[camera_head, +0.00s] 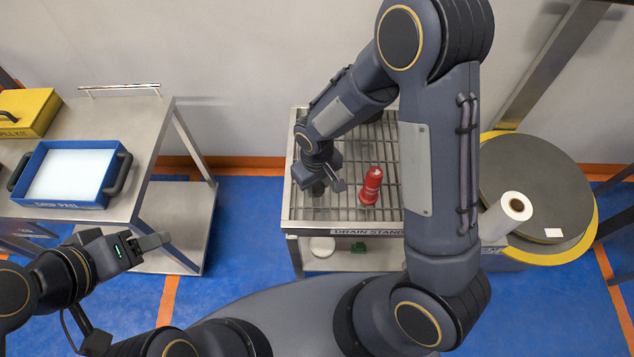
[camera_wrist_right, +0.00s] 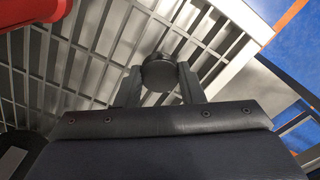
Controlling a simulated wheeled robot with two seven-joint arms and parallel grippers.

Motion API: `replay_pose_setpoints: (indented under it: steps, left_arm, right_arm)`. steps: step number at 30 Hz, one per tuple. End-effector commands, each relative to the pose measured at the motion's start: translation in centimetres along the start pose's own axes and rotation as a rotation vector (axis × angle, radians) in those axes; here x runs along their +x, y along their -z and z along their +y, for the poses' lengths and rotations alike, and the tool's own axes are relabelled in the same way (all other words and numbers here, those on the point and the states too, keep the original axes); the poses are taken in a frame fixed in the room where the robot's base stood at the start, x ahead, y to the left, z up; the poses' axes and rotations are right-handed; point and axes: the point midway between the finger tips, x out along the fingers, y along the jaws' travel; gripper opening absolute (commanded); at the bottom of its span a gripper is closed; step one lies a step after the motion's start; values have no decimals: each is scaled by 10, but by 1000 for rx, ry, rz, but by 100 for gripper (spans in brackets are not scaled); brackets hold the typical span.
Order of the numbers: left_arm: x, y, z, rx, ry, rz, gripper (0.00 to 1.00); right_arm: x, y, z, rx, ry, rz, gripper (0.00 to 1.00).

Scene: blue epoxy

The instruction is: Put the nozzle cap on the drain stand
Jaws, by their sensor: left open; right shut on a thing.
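The drain stand (camera_head: 367,232) is a metal table with a slatted grate top, its name on the front edge. My right gripper (camera_head: 322,186) is over the left part of the grate. It is shut on a dark round nozzle cap (camera_wrist_right: 158,72), seen between the fingers in the right wrist view, with the grate bars behind it. I cannot tell whether the cap touches the bars. In the head view the cap (camera_head: 317,188) is small and partly hidden by the gripper. My left gripper (camera_head: 158,243) is open and empty, in front of the left steel table.
A red bottle-like object (camera_head: 371,186) is on the grate, right of my right gripper. A blue drip pan (camera_head: 70,203) and a yellow kit box (camera_head: 28,112) are on the left table. A drum with a white roll (camera_head: 508,214) stands at the right.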

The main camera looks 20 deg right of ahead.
Motion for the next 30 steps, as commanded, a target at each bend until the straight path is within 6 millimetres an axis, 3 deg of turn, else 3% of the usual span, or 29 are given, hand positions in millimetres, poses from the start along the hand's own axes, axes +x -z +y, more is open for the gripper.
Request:
replay_pose_setpoints:
  steps: [6,7,12,23,30]
  left_arm:
    - [4,-2,-2,0,0,0,58]
    - [4,-2,-2,0,0,0,58]
    - [3,-1,-1,0,0,0,58]
    - [-3,2,1,0,0,0,58]
    - [-4,2,2,0,0,0,58]
  right_arm:
    - [5,0,0,0,0,0,7]
    - [4,0,0,-1,0,0,36]
    - [3,0,0,-1,0,0,57]
    - [-4,0,0,-1,0,0,57]
    - [-47,1,0,0,0,7,57]
